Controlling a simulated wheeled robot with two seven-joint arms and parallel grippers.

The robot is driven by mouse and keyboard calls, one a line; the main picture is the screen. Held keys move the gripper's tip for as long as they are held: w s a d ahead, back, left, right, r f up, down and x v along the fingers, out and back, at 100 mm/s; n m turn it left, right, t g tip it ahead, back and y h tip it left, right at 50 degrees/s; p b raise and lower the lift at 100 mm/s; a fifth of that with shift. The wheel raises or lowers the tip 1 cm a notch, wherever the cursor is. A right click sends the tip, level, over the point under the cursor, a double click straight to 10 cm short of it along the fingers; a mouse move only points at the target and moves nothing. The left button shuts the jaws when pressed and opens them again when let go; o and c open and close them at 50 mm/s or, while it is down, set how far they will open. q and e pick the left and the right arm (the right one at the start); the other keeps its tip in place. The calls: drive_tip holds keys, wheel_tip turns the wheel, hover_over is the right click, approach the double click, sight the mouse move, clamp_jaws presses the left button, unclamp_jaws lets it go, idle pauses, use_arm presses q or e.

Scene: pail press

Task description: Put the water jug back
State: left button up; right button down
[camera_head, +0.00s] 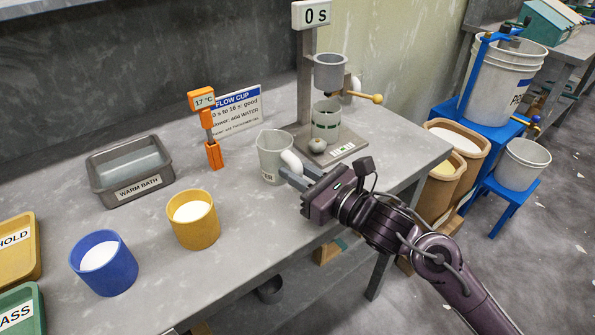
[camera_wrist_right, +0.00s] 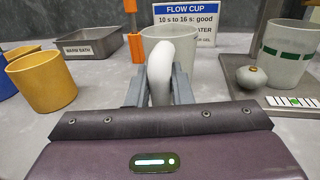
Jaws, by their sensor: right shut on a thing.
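The water jug (camera_head: 272,150) is a pale grey, translucent vessel with a white handle, standing upright at the table's middle right, by the flow cup stand. Whether its base touches the table is hard to tell. My right gripper (camera_head: 291,182) is shut on the jug's white handle. In the right wrist view the handle (camera_wrist_right: 161,72) stands between the two grey fingers, with the jug body (camera_wrist_right: 180,37) behind it. Most of the label on the jug is hidden by the gripper. My left gripper is not in view.
The flow cup stand (camera_head: 306,84) with a clear beaker (camera_head: 325,121) is right behind the jug. A sign (camera_head: 237,112), an orange thermometer (camera_head: 213,155), a warm bath (camera_head: 106,184), a yellow cup (camera_head: 193,228) and a blue cup (camera_head: 120,275) stand left. Bare table lies in front.

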drive_tip(key=c, duration=1.6)
unclamp_jaws()
drive_tip(key=shift+c, duration=0.2)
drive_tip(key=o, duration=0.3)
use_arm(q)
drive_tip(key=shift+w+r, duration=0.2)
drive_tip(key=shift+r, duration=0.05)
use_arm(e)
drive_tip(key=shift+o, duration=0.2)
drive_tip(key=shift+v, duration=1.25)
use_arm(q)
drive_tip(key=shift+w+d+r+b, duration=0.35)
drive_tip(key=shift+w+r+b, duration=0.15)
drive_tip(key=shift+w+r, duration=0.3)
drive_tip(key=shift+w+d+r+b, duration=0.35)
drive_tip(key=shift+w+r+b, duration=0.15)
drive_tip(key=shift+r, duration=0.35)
use_arm(e)
drive_tip(key=v, duration=0.9)
drive_tip(key=shift+s+d, duration=0.2)
